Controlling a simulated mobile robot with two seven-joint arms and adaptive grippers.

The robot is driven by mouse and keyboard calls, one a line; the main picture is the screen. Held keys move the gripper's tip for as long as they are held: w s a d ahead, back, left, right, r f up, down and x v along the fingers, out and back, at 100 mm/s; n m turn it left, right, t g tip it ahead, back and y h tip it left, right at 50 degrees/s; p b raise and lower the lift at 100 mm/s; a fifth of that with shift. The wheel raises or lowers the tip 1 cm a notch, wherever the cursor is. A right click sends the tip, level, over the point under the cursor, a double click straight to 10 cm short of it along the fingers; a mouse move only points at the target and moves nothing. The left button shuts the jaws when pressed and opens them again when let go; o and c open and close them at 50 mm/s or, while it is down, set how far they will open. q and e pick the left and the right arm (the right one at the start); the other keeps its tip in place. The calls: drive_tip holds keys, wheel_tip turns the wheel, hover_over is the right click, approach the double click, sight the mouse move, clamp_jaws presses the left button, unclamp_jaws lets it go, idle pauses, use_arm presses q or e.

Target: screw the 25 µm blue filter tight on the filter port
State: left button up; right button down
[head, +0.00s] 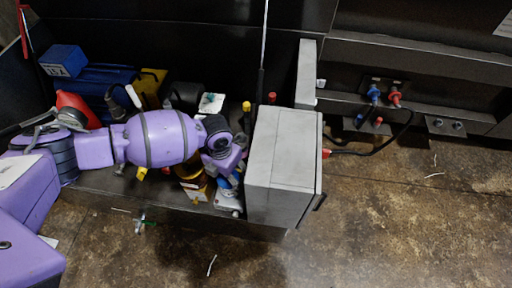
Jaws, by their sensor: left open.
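My left gripper (226,166) is at the end of the purple arm that reaches in from the left. It is open and points down among the parts in the dark tray, just left of the grey box. A small blue and white part (228,196) shows just below the gripper; I cannot tell whether it is the 25 µm blue filter or whether it touches the fingers. The arm and wrist hide much of this spot. I cannot make out the filter port. My right gripper is not in view.
The grey box (278,160) stands close to the right of my gripper. A blue case (100,82), a blue box (63,60) and a red funnel-like part (76,106) crowd the left. Blue and red connectors (374,94) sit on the machine at right. The floor (400,220) is mostly clear.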

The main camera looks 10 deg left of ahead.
use_arm(q)
drive_tip(key=n, duration=0.1)
drive_tip(key=n+p, duration=0.1)
drive_tip(key=shift+d+r+n, duration=0.1)
drive_tip(key=shift+r+n, duration=0.15)
drive_tip(key=shift+n, duration=0.15)
drive_tip(key=shift+s+f+n+p, duration=0.1)
drive_tip(key=shift+f+n+p, duration=0.2)
drive_tip(key=shift+n, duration=0.6)
drive_tip(key=n, duration=0.1)
drive_tip(key=n+p, duration=0.1)
drive_tip(key=shift+r+n, duration=0.3)
drive_tip(key=n+p, duration=0.1)
drive_tip(key=n, duration=0.2)
drive_tip(key=shift+f, duration=0.15)
drive_tip(key=n+p, duration=0.1)
drive_tip(key=n, duration=0.1)
drive_tip(key=shift+n, duration=0.4)
drive_tip(key=shift+n+p, duration=0.35)
drive_tip(key=shift+n, duration=0.65)
drive_tip(key=n+p, duration=0.1)
drive_tip(key=n, duration=0.1)
drive_tip(key=shift+n, duration=1.4)
drive_tip(key=shift+f, duration=0.1)
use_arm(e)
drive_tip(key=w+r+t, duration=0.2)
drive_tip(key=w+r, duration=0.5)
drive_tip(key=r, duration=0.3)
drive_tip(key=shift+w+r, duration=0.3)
